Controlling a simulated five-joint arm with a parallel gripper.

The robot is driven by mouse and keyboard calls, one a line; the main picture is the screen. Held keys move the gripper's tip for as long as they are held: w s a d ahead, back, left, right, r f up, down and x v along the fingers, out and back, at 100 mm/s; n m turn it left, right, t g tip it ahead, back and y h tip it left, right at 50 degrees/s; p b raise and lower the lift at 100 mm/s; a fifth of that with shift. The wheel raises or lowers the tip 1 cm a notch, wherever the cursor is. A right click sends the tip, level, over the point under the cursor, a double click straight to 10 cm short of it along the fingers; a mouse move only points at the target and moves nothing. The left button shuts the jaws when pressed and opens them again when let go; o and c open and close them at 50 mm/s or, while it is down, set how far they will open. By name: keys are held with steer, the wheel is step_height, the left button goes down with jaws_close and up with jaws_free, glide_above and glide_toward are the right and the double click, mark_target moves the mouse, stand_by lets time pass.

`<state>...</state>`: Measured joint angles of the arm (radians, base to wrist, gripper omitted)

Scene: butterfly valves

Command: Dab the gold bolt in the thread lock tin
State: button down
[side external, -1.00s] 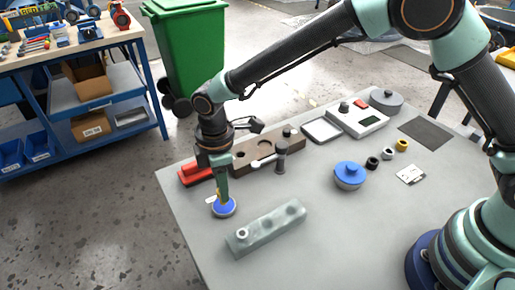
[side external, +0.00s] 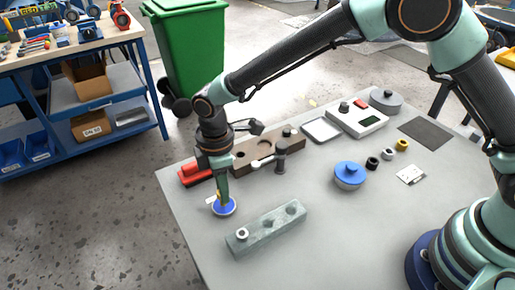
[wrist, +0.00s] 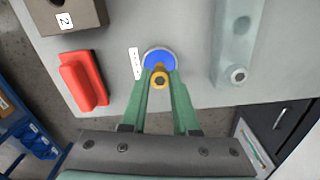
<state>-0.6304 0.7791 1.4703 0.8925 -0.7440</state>
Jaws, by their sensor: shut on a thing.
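My gripper (wrist: 161,77) points down and is shut on the gold bolt (wrist: 160,84), whose hexagonal head shows between the green fingertips in the wrist view. The round thread lock tin (wrist: 159,54), with a blue inside and pale rim, is directly by the fingertips. In the side view the tin (side external: 224,207) stands near the table's left edge, with my gripper (side external: 222,202) over it. The bolt's lower end is hidden, so I cannot tell whether it touches the blue.
A white label (wrist: 136,64) lies beside the tin. A red holder (side external: 194,173) and brown block (side external: 258,155) are behind, and a grey block (side external: 266,229) with holes is in front. A blue-lidded pot (side external: 349,175), small rings and a scale (side external: 358,120) are right.

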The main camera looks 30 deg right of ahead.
steer(key=shift+f, duration=0.4)
stand_by(1.1)
steer(key=shift+r, duration=0.1)
steer(key=shift+r, duration=3.5)
steer(key=shift+d, duration=0.1)
